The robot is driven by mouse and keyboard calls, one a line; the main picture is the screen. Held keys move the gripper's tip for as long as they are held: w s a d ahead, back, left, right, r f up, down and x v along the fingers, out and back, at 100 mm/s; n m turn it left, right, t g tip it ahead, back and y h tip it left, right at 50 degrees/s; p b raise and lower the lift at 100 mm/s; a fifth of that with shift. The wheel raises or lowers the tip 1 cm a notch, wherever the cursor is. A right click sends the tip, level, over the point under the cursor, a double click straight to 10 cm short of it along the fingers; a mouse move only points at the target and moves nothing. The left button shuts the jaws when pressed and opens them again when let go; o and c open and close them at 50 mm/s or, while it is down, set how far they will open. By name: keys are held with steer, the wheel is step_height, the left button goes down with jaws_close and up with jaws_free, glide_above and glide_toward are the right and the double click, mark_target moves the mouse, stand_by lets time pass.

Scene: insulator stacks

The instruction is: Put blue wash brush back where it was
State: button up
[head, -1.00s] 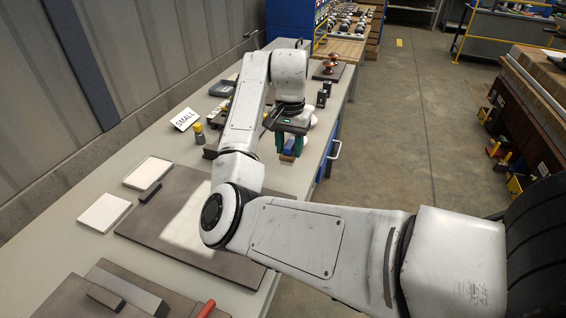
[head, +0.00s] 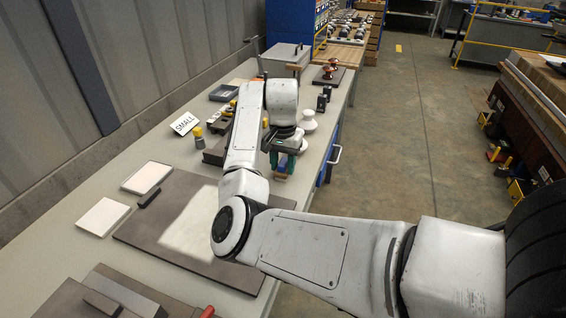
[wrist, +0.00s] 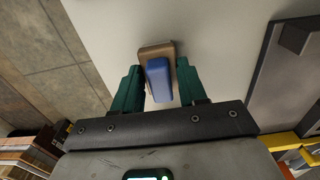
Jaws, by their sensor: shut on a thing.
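My gripper (wrist: 157,88) has green fingers and is shut on the blue wash brush (wrist: 158,80), a blue block with a brown part at its far end. The brush sits between the fingers in the wrist view, over the pale bench top. In the head view the gripper (head: 286,160) is low over the bench near its right edge, and a little of the brush (head: 283,162) shows between the fingers. I cannot tell whether the brush touches the bench.
White insulators (head: 308,121) stand just beyond the gripper. A SMALL sign (head: 184,123) and a yellow-capped bottle (head: 197,137) stand left of the arm. A large dark board (head: 150,225) lies nearer. Bare bench (head: 80,180) shows along the wall side.

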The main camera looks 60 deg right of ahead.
mark_target(283, 162)
steer(key=o, duration=1)
steer(key=shift+r, duration=0.1)
step_height(283, 162, up, 12)
steer(key=shift+r+p, duration=0.1)
steer(key=shift+p, duration=0.55)
